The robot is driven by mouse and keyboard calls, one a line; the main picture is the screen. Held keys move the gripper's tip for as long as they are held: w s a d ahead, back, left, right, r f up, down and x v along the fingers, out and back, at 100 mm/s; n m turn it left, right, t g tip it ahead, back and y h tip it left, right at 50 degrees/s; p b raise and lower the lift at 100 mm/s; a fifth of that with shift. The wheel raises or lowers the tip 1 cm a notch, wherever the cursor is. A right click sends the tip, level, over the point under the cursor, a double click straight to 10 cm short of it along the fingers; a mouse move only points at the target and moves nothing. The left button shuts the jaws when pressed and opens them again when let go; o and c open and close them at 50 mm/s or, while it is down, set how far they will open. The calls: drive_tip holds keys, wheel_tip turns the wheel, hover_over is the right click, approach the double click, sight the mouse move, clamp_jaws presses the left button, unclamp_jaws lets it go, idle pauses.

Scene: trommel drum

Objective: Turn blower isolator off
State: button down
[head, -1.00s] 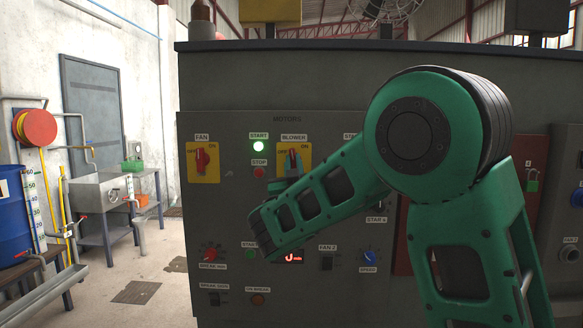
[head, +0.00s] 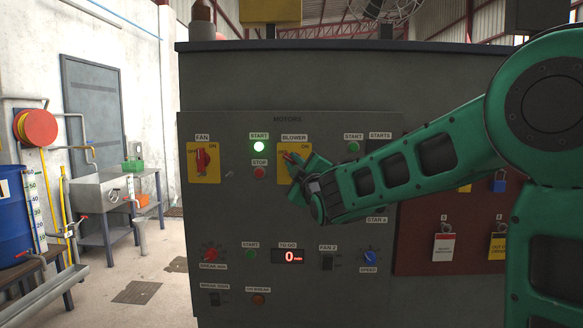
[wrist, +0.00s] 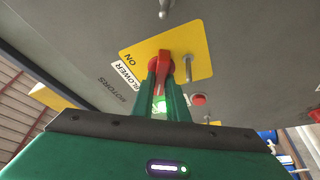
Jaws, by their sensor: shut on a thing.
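The blower isolator is a yellow plate (head: 304,149) marked BLOWER on the grey motors panel. Its red handle (head: 289,156) shows as a small piece at the gripper's tip, slanting to the upper left, on the OFF side. In the wrist view, the red handle (wrist: 165,62) sits between the green fingers on the yellow plate (wrist: 196,42). My gripper (head: 298,163) comes in from the lower right and is shut on the handle; its fingers (wrist: 164,82) hide part of it. The OFF label is partly hidden in the head view.
The fan isolator (head: 202,162) has an upright red handle at the left. A lit green start lamp (head: 259,147) and a red stop button (head: 260,172) sit between the isolators. A metal peg (wrist: 188,68) stands close beside the fingers. Red display (head: 289,256) reads 0.

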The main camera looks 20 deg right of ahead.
drive_tip(key=n, duration=0.2)
drive_tip(key=n+g+y, duration=0.1)
drive_tip(key=n, duration=0.1)
drive_tip(key=shift+a+n+g, duration=0.1)
drive_tip(key=shift+n+g, duration=0.2)
drive_tip(key=shift+f+n+g, duration=0.15)
drive_tip(key=shift+n+g, duration=0.25)
drive_tip(key=shift+n, duration=0.6)
drive_tip(key=shift+a, duration=0.1)
drive_tip(key=shift+f, duration=0.1)
drive_tip(key=c, duration=1.7)
unclamp_jaws()
drive_tip(key=shift+c, duration=0.2)
